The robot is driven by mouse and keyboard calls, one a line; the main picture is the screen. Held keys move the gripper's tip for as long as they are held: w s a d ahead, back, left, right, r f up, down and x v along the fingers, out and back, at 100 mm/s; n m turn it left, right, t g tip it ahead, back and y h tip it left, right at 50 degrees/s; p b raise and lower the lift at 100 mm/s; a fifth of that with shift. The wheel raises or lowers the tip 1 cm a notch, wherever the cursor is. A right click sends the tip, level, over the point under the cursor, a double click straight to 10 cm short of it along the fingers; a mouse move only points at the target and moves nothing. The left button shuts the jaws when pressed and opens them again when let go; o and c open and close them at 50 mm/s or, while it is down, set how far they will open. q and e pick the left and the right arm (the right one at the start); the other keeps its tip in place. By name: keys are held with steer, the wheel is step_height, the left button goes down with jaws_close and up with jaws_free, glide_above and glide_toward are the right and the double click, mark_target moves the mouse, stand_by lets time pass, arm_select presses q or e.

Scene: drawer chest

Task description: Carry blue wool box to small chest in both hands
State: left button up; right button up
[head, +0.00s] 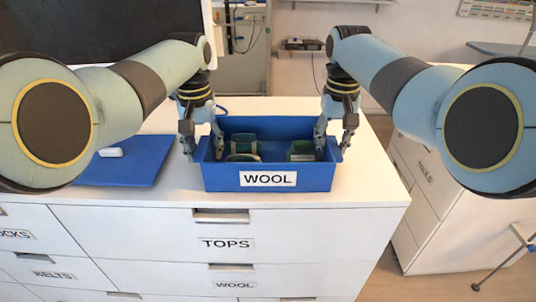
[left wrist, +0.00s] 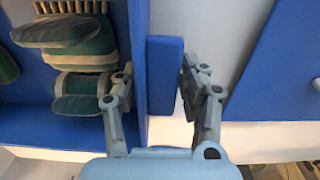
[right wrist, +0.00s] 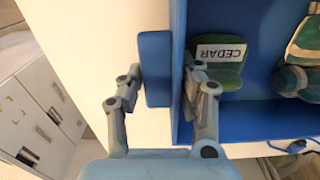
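The blue wool box (head: 218,178), labelled WOOL, sits upright on the white chest top near its front edge. Green bundles lie inside, one tagged CEDAR (right wrist: 220,53). My left gripper (head: 201,142) is at the box's left end, one finger inside and one outside, closed against the wall and side tab (left wrist: 165,75). My right gripper (head: 335,135) straddles the right end the same way, its fingers against the wall and tab (right wrist: 155,68). I cannot tell which chest is the small one; another white chest (head: 415,180) stands at the right.
A blue mat (head: 125,168) with a small white item (head: 110,152) lies left of the box. The white chest (head: 350,200) has drawers labelled TOPS, WOOL and BELTS. A gap separates it from the right chest. A thin-legged stand (head: 510,258) shows at the lower right.

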arm_select(q)
steer(key=c, duration=0.4)
arm_select(e)
jaws_close()
arm_select(q)
jaws_close()
arm_select(e)
steer(key=shift+r, duration=0.1)
arm_select(q)
steer(key=shift+r, duration=0.15)
